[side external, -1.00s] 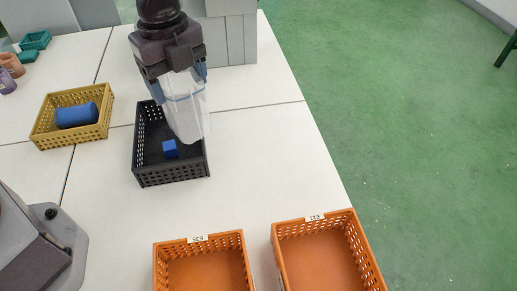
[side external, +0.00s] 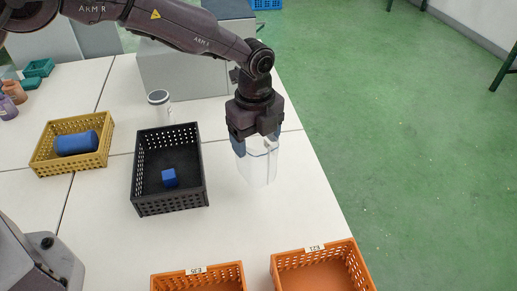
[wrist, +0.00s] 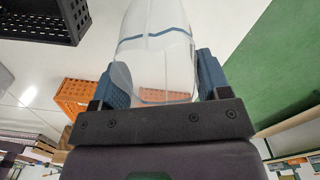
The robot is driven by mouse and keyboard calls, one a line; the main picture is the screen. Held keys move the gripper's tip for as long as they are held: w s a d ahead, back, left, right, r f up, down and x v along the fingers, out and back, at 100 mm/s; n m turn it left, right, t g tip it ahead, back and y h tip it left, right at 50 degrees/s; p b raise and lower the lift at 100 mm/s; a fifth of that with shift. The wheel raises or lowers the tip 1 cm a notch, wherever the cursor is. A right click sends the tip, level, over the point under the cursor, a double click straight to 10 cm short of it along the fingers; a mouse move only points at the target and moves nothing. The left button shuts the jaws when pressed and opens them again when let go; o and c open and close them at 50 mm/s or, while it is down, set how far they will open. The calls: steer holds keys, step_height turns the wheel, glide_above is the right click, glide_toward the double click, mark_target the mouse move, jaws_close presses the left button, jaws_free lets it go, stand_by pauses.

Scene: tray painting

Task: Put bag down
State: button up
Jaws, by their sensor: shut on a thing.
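A clear plastic bag (side external: 257,168) with a blue line near its top hangs from my gripper (side external: 254,143). My gripper is shut on the bag's upper part and points down, to the right of the black crate. The bag is over the bare white table; I cannot tell whether its bottom touches the table. In the wrist view the bag (wrist: 155,45) lies between the blue fingers (wrist: 160,88), and an orange crate shows through it.
A black crate (side external: 140,185) holds a blue cube (side external: 169,178). A yellow crate (side external: 42,160) holds a blue cylinder (side external: 76,143). Orange crates (side external: 205,272) (side external: 318,250) stand at the front. A white canister (side external: 160,108) stands behind the black crate. The table's right edge is close to the bag.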

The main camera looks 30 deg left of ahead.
steer(key=shift+w+d+f, duration=0.15)
steer(key=shift+w+f, duration=0.15)
steer(key=shift+f, duration=1.65)
steer(key=shift+f, duration=0.2)
steer(key=o, duration=0.9)
steer(key=shift+r, duration=0.15)
